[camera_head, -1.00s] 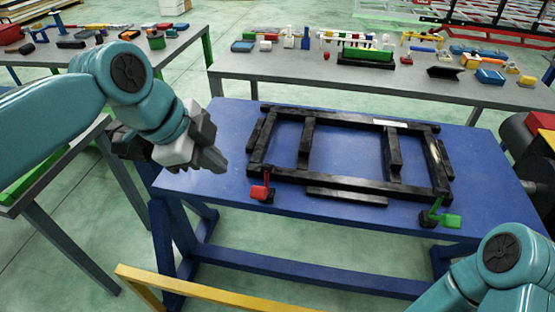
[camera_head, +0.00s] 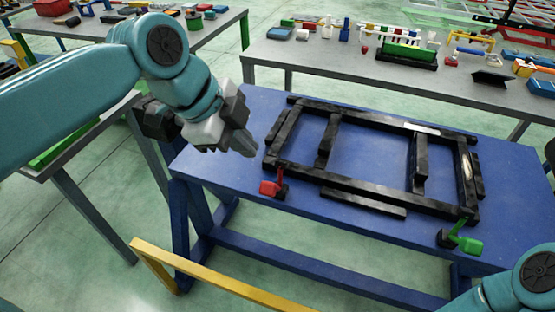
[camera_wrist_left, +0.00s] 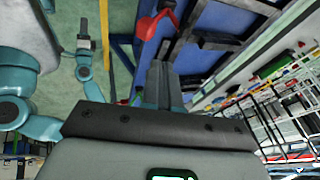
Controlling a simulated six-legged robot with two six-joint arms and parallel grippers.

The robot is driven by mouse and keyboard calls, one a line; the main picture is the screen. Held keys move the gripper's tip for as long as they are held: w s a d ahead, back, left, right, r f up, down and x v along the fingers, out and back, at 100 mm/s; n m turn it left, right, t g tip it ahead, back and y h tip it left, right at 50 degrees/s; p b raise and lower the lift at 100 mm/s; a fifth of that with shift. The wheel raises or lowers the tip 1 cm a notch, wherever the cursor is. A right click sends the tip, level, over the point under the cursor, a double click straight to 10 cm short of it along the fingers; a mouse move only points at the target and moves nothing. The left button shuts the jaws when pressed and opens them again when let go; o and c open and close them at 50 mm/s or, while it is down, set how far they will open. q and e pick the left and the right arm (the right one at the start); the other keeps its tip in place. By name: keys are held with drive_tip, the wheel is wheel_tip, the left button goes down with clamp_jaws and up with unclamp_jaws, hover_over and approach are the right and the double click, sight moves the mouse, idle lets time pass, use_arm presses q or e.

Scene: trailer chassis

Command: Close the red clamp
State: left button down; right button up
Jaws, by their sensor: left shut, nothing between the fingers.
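The red clamp (camera_head: 270,187) sits at the near left corner of the black chassis frame (camera_head: 360,187), on the blue table's front edge. Its red handle stands up beside the frame. My left gripper (camera_head: 246,148) is shut and empty, above the table's left part, up and left of the clamp and apart from it. In the left wrist view the red clamp (camera_wrist_left: 150,24) lies beyond the shut fingers (camera_wrist_left: 165,84). My right arm shows at the lower right of the head view with its gripper out of frame. In the wrist view my right gripper (camera_wrist_left: 84,42) is small.
A green clamp (camera_head: 463,240) sits at the frame's near right corner. The blue table (camera_head: 215,165) is bare left of the frame. A yellow rail (camera_head: 205,285) runs low in front. Grey tables with parts stand behind and left.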

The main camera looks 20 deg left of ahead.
sight(275, 186)
use_arm(q)
drive_tip(key=x, duration=0.8)
drive_tip(key=shift+f, duration=0.45)
drive_tip(key=w, duration=0.1)
drive_tip(key=w+f+p, duration=0.1)
drive_tip(key=shift+w, duration=0.25)
drive_tip(key=shift+w+f, duration=0.35)
drive_tip(key=shift+w, duration=0.05)
drive_tip(key=shift+w+d+f, duration=0.1)
drive_tip(key=shift+w, duration=0.1)
drive_tip(key=shift+s, duration=0.1)
